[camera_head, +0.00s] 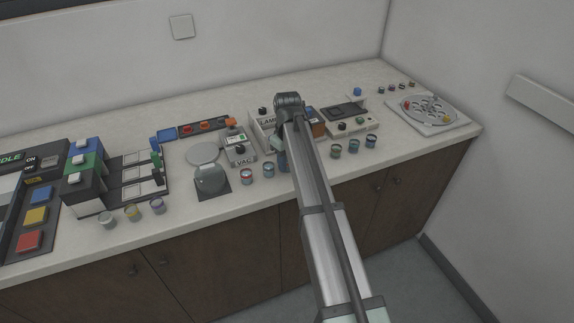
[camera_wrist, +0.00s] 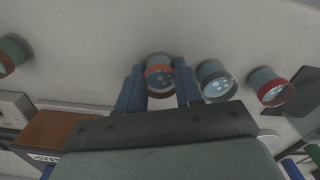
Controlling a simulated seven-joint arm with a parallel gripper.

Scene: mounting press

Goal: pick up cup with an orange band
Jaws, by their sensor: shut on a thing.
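The cup with an orange band (camera_wrist: 158,70) stands between the two blue fingers of my gripper (camera_wrist: 159,88) in the wrist view. The fingers are shut on its sides. I see into its open top, where small pale round spots show. In the head view my arm covers most of this spot on the counter, and the fingers and the held cup cannot be made out clearly. I cannot tell whether the cup's base is clear of the counter.
A green-and-orange cup (camera_wrist: 12,52) is at the left. More cups (camera_head: 353,145) stand right of my arm. Labelled devices (camera_head: 240,148) stand behind, and a round glass vessel (camera_head: 211,179) is left.

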